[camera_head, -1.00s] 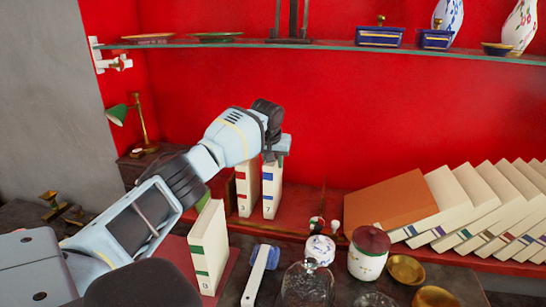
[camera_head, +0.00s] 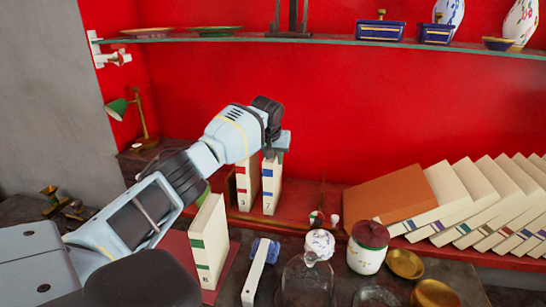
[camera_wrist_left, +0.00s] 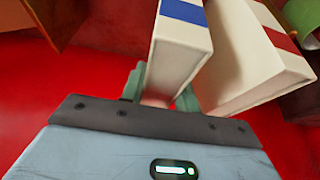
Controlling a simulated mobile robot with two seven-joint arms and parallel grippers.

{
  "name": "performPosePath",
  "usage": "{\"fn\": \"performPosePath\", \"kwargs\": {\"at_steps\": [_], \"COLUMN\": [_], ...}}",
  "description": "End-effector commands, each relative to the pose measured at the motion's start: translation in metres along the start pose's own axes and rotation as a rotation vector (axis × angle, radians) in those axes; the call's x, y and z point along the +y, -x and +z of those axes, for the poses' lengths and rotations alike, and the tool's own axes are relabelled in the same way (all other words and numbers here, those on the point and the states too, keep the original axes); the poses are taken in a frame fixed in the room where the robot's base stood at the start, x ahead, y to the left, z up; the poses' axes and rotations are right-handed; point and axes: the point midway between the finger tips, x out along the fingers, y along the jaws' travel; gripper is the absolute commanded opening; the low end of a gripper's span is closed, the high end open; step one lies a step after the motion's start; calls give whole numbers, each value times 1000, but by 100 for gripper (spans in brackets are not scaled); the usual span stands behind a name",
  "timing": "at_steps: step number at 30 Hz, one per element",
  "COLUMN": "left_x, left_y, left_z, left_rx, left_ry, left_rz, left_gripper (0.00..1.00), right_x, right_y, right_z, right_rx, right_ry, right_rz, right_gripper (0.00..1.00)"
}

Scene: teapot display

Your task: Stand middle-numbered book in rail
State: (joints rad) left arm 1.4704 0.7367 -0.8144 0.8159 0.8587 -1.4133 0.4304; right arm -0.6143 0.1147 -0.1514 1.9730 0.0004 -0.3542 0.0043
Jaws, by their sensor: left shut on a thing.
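The blue-banded cream book (camera_head: 271,187), marked 7, stands upright on the red shelf at the back. The red-banded book (camera_head: 247,185), marked 3, stands just left of it. My left gripper (camera_head: 274,150) is shut on the top part of the blue-banded book. The left wrist view shows its green fingers (camera_wrist_left: 162,90) on either side of that book (camera_wrist_left: 180,42), with the red-banded book (camera_wrist_left: 250,60) beside it. The green-banded book (camera_head: 209,245), its number perhaps 8, stands apart at the front on a red mat. My right gripper is out of view.
A brown book (camera_head: 390,198) leans at the right, before a row of leaning cream books (camera_head: 480,195). A lidded jar (camera_head: 368,250), a glass dome (camera_head: 306,280), brass bowls (camera_head: 405,264) and a white-handled item (camera_head: 255,275) crowd the front. A glass shelf (camera_head: 330,42) runs above.

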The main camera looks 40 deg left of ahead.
Motion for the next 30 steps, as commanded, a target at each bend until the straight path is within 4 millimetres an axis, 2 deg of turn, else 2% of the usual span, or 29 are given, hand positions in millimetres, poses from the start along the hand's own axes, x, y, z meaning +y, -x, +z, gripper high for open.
{"fn": "performPosePath", "kwargs": {"at_steps": [3,4,9,16,20,30], "left_x": [0,0,0,0,0,0], "left_y": [1,1,0,-2,5,60], "left_z": [-1,-1,-1,1,0,-2], "left_rx": [4,5,3,-2,1,8], "left_ry": [0,0,0,0,0,1], "left_rz": [2,2,2,-1,1,5], "left_gripper": [0,35,56,56,56,56], "right_x": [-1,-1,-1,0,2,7], "right_y": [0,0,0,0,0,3], "right_z": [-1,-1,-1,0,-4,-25], "right_rx": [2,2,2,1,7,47], "right_ry": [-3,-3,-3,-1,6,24], "right_rz": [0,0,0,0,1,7], "right_gripper": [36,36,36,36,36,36]}}
